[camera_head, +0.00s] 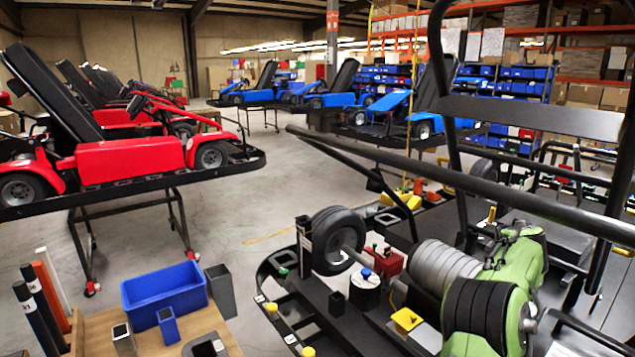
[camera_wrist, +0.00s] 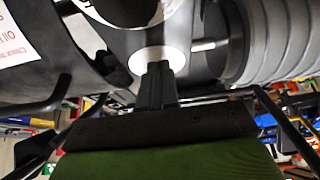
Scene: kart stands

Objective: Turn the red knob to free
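My gripper (camera_wrist: 155,72) shows in the wrist view, with its dark fingers side by side and a black bar and green body below them. The fingers look shut, with nothing seen between them. Their tips overlap a pale round face (camera_wrist: 155,60) on a grey machine part; I cannot tell if they touch it. I cannot make out a red knob for certain in either view. In the head view a small red box (camera_head: 388,264) with small fittings on top sits on the near kart. I cannot pick out my gripper in the head view.
A grey ribbed cylinder (camera_wrist: 275,40) is close on the right in the wrist view. The near kart's black tube (camera_head: 470,180) crosses the head view. A blue bin (camera_head: 163,292) is on a wooden bench at lower left. Red karts (camera_head: 130,158) stand at left, with open floor between.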

